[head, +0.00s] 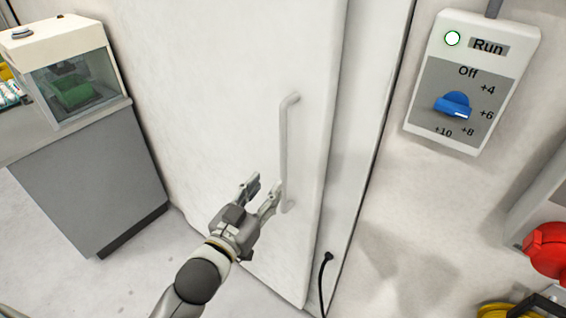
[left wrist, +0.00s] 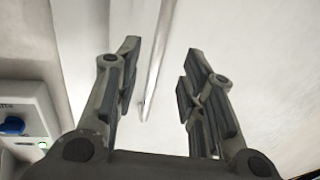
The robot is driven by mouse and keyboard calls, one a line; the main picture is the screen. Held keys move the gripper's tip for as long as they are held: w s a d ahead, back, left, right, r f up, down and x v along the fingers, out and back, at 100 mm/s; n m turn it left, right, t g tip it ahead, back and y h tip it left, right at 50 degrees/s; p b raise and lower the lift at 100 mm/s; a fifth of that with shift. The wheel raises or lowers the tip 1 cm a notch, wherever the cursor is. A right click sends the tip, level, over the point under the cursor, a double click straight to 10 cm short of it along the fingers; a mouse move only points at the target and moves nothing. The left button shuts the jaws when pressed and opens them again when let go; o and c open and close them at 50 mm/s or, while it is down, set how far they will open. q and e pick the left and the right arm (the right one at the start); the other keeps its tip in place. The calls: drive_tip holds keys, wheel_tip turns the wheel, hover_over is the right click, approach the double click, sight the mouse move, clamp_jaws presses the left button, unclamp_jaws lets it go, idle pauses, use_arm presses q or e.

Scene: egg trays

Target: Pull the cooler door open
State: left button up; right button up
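The cooler door (head: 215,95) is a tall white panel that looks shut against its frame. Its vertical white bar handle (head: 284,150) is near the door's right edge. My left gripper (head: 264,187) is open close to the lower part of the handle, with one finger at or very near the bar. In the left wrist view the handle (left wrist: 154,65) runs between the directions of the two open fingers (left wrist: 162,50), nearer the left finger. I cannot tell whether any finger touches it. My right gripper is not in view.
A control box (head: 475,80) with a blue knob is on the wall at right. A grey cabinet (head: 95,185) with a glass-fronted unit (head: 75,85) stands at left. A black cable (head: 325,275) hangs beside the door. A red object (head: 548,248) is at right. Floor left of the door is clear.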

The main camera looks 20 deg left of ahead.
sight(282, 168)
use_arm(q)
drive_tip(key=w, duration=0.2)
drive_tip(key=w+d+p, duration=0.1)
drive_tip(key=w, duration=0.5)
drive_tip(key=shift+w+d+p, duration=0.15)
drive_tip(key=shift+p, duration=0.2)
drive_tip(key=shift+w+d, duration=0.1)
drive_tip(key=shift+w, duration=0.5)
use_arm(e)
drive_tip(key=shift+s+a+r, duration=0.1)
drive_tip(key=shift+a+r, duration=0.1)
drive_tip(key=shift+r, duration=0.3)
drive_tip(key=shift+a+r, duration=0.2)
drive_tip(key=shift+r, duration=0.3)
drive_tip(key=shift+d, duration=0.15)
use_arm(q)
clamp_jaws()
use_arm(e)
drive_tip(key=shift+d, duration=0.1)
